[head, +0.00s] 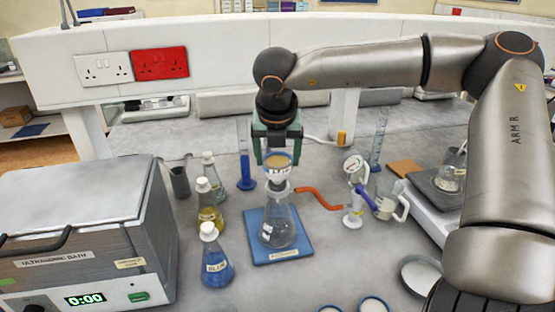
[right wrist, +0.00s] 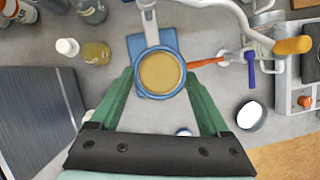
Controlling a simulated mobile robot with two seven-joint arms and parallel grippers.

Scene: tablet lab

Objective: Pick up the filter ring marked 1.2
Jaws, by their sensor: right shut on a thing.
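My right gripper (head: 277,158) is shut on a blue-rimmed filter ring with a tan disc (right wrist: 160,73). In the right wrist view, its green fingers press on either side of the ring. In the head view, the ring's pale side label (head: 278,172) is too small to read surely. The ring is at the mouth of a clear side-arm flask (head: 278,222), and I cannot tell if they touch. Two more blue-rimmed rings, one at the front edge (head: 373,304) and one left of it (head: 328,308), are cut off by the frame. My left gripper is not in view.
The flask stands on a blue mat (head: 300,248), with an orange hose (head: 318,198) at its right. Stoppered flasks, one blue (head: 217,265) and one yellow (head: 209,212), stand left, beside the ultrasonic bath (head: 70,225). A round dish (head: 421,273) lies front right.

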